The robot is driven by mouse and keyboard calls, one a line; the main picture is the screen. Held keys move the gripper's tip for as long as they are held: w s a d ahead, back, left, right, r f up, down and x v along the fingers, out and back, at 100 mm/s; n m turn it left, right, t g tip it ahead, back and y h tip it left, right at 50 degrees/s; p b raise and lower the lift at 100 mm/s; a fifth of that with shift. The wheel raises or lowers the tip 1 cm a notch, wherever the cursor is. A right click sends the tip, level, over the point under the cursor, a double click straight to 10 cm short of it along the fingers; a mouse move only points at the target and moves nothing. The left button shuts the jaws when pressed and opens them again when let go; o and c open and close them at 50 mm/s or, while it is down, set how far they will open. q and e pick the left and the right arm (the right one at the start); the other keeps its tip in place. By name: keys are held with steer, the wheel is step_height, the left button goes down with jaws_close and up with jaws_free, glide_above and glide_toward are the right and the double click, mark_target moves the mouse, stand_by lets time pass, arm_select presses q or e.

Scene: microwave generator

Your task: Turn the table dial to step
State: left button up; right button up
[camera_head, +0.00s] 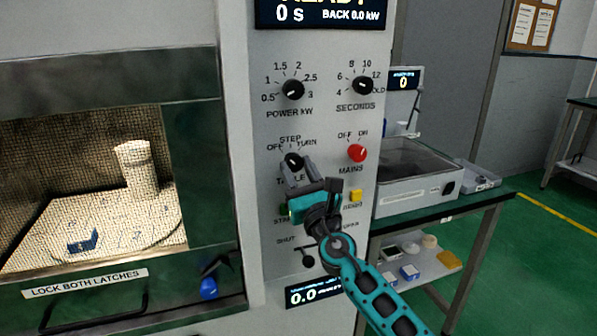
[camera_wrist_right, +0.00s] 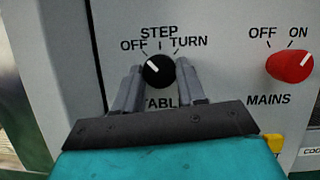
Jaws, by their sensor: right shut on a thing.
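The table dial (camera_head: 293,160) is a round black knob on the grey control panel, under the labels OFF, STEP and TURN. In the right wrist view the dial (camera_wrist_right: 158,71) shows a white mark tilted to the upper left, toward OFF rather than straight up at STEP. My right gripper (camera_head: 297,168) reaches up to it from below, with one finger on each side, shut on the dial. In the right wrist view its fingers (camera_wrist_right: 160,82) flank the knob and partly hide the TABLE label. My left gripper is not in view.
The red mains knob (camera_head: 357,153) sits right of the dial, with its mark toward ON. The power dial (camera_head: 292,89) and seconds dial (camera_head: 363,85) are above. A yellow button (camera_head: 355,196) is lower right. The oven window (camera_head: 90,185) is at left.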

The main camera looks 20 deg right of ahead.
steer(key=m+h, duration=0.1)
steer(key=m, duration=0.1)
steer(key=m+h, duration=0.1)
steer(key=m, duration=0.1)
steer(key=m+h, duration=0.1)
steer(key=m, duration=0.1)
steer(key=shift+a+m+h+b, duration=0.25)
steer(key=shift+m+h+b, duration=0.05)
steer(key=shift+m+b, duration=0.1)
steer(key=shift+a+m+g+h, duration=0.1)
steer(key=shift+m+g+h, duration=0.2)
steer(key=shift+m+h, duration=0.7)
steer(key=shift+m+g+h, duration=0.3)
steer(key=shift+m, duration=1.3)
steer(key=o, duration=1.1)
steer(key=shift+r, duration=0.1)
steer(key=shift+s, duration=0.1)
steer(key=b+v, duration=0.1)
steer(key=v, duration=1.1)
steer(key=shift+s+a, duration=0.1)
steer(key=shift+s, duration=0.25)
steer(key=shift+f, duration=0.25)
